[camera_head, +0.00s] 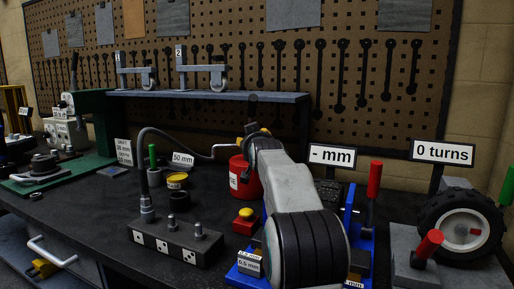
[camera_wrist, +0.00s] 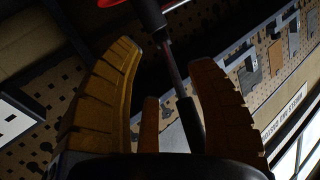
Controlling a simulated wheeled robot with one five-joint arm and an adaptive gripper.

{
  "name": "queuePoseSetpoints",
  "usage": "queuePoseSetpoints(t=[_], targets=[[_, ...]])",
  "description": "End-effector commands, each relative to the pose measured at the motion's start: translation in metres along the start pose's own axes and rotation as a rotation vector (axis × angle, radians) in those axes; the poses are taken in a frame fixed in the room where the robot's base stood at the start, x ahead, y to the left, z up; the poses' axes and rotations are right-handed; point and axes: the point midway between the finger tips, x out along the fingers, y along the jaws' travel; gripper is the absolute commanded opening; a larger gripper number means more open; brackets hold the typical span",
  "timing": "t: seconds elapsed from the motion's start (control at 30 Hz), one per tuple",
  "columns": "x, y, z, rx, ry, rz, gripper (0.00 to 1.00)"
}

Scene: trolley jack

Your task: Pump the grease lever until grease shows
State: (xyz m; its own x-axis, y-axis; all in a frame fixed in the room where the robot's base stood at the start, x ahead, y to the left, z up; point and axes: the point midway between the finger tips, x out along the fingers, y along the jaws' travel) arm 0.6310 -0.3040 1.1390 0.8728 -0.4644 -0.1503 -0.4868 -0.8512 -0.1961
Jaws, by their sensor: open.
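The red grease canister (camera_head: 243,178) stands on the bench, partly hidden behind my arm. A dark hose (camera_head: 180,138) arches from it to a fitting on a dark block (camera_head: 175,242) with white labels and metal nipples. My gripper (camera_head: 258,132) is by the top of the canister, mostly hidden by my arm. In the wrist view my gripper (camera_wrist: 165,55) is open, its orange fingers apart on either side of a dark rod (camera_wrist: 176,78), which looks like the lever. I cannot tell whether they touch. No grease can be made out at the nipples.
A shelf (camera_head: 205,96) with two numbered gauges runs behind. At right are a blue fixture (camera_head: 358,235), a red-handled lever (camera_head: 374,182) and a tyre (camera_head: 462,227). Signs read "- mm" and "0 turns".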

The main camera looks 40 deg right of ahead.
Motion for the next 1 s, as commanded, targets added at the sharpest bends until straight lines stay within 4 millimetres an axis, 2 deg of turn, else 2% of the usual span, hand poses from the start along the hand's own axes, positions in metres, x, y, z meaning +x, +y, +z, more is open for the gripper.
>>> queuePoseSetpoints(t=[0.6,0.8,1.0], targets=[[-0.087,0.000,0.001,0.000,-0.001,0.001,0.51],[-0.104,0.001,0.001,0.000,-0.002,0.001,0.51],[-0.111,0.001,0.001,0.000,-0.003,0.001,0.51]])
